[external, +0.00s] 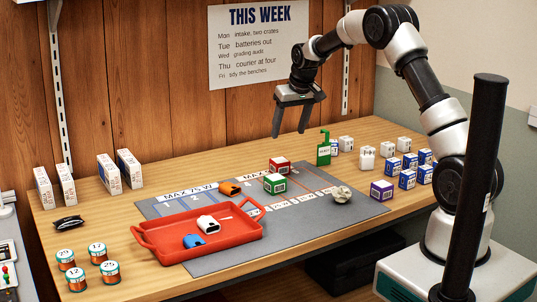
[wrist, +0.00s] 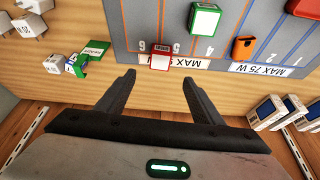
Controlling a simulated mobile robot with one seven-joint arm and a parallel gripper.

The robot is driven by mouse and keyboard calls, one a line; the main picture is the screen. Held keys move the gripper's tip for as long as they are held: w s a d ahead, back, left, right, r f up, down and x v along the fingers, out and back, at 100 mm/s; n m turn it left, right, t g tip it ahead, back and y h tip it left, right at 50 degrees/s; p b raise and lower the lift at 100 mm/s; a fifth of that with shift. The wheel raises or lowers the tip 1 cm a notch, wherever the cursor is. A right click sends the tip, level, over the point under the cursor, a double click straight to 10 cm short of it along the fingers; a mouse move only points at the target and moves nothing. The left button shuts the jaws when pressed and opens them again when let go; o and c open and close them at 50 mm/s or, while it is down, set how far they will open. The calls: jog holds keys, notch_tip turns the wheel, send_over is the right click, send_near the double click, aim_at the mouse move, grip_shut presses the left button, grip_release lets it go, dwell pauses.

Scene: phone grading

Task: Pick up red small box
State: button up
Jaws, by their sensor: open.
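The red small box (external: 279,165) has a white band and stands at the back edge of the grey mat, just behind a green box (external: 275,183). In the wrist view the red box (wrist: 159,62) lies ahead of the fingers, near the "MAX" label, with the green box (wrist: 205,20) beyond it to the right. My gripper (external: 289,134) hangs in the air above the back of the table, above and a little behind the red box. In the wrist view my gripper (wrist: 157,80) has its fingers spread with nothing between them.
A red tray (external: 160,240) holds a white and a blue item. An orange item (external: 230,187) lies left of the boxes. A green stand (external: 323,150) is to the right, with several white and blue boxes beyond. A purple box (external: 381,190) stands by the mat's right edge.

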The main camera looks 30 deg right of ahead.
aim_at(280, 160)
jog(key=b+x, duration=0.2)
jog(key=x, duration=1.2)
jog(key=shift+a+f, duration=0.1)
jog(key=shift+f, duration=0.1)
jog(key=c, duration=1.2)
